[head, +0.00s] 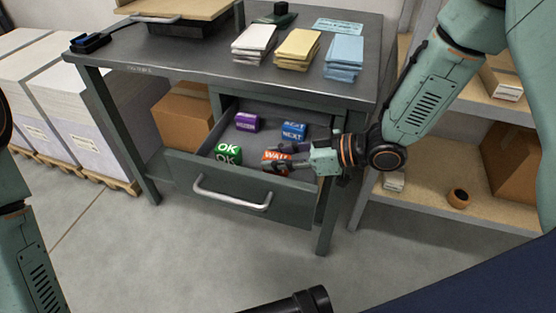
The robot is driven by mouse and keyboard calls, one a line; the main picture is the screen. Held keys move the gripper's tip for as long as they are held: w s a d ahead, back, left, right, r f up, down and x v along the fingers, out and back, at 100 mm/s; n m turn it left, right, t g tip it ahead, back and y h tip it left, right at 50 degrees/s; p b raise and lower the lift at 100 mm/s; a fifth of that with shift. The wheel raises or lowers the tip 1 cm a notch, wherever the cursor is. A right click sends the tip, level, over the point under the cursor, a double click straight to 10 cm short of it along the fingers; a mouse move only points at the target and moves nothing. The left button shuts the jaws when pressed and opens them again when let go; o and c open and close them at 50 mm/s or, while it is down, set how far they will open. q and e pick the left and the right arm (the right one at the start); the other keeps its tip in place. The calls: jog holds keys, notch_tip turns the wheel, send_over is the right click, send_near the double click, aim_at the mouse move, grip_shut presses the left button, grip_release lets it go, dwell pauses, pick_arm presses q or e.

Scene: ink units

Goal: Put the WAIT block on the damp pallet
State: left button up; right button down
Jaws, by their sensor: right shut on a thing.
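The orange WAIT block (271,156) is in the open drawer (235,200) of the dark desk, near its right front. My right gripper (282,157) reaches in from the right and is shut on it; the fingers cover part of the block. Wooden pallets (100,176) under white paper stacks stand on the floor at the left; I cannot tell which one is damp. My left gripper is out of view; only part of its arm shows at the left edge.
The drawer also holds a green OK block (228,154), a purple block (246,121) and a blue NEXT block (293,131). Paper stacks (298,47) lie on the desktop (200,66). A shelf (420,195) stands at the right.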

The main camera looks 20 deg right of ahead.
aim_at(278, 157)
notch_tip(278, 157, up, 8)
jog(key=p, duration=0.3)
notch_tip(278, 157, up, 2)
jog(key=shift+r+p, duration=0.1)
jog(key=shift+p, duration=0.85)
jog(key=shift+a, duration=0.15)
